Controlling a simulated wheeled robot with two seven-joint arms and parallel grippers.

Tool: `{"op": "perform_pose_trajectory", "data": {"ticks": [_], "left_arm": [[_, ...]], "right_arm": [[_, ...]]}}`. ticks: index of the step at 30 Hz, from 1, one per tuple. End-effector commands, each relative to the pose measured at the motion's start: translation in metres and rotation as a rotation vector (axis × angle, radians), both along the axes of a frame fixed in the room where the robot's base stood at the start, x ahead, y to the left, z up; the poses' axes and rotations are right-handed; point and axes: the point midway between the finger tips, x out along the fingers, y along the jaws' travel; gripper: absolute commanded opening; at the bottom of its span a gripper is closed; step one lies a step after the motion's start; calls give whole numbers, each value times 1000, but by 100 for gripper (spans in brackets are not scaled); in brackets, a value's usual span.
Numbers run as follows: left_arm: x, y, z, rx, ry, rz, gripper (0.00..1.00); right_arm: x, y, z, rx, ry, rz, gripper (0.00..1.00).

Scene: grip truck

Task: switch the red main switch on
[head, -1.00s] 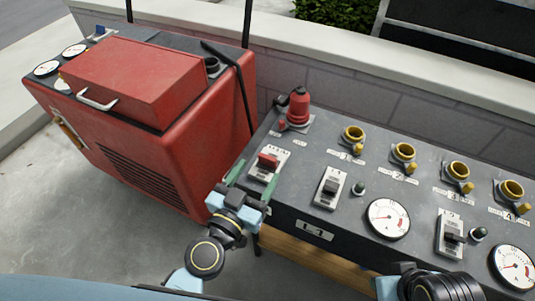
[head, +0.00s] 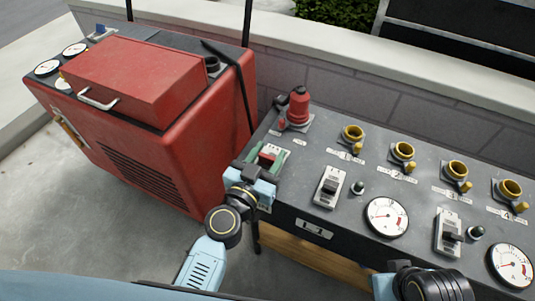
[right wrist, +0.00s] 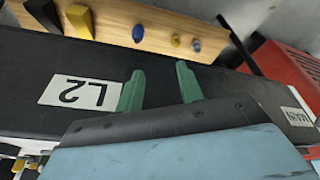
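The red main switch (head: 268,156) is a small red toggle on a pale plate at the left end of the grey control panel (head: 300,165). My left gripper (head: 264,163) is over this plate with its green fingers apart, one on each side of the red toggle. Contact between fingers and toggle cannot be made out, and the gripper hides the lower plate. My right arm shows at the bottom right of the head view, its fingertips out of sight. In the right wrist view my right gripper (right wrist: 160,88) is open and empty, before the panel's front side.
Right of the switch are black switches (head: 330,187), gauges (head: 387,216) and yellow sockets (head: 403,151). A red plug (head: 299,104) stands behind it. A red generator box (head: 140,85) is close on the left. The right wrist view shows an L2 label (right wrist: 82,92).

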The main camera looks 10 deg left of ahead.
Motion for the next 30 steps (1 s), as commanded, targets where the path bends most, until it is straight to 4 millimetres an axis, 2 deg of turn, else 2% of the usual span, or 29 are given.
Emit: {"op": "perform_pose_trajectory", "data": {"ticks": [1,3,8,19,30], "left_arm": [[0,0,0,0,0,1,26],[0,0,0,0,0,1,19],[0,0,1,2,6,0,19],[2,-1,2,16,50,-2,19],[5,-2,3,31,94,-2,19]], "right_arm": [[0,0,0,0,0,0,37],[0,0,0,0,0,0,37],[1,0,1,-1,-2,1,37],[2,-21,-60,-42,42,3,37],[-13,-45,-115,-73,76,4,37]]}}
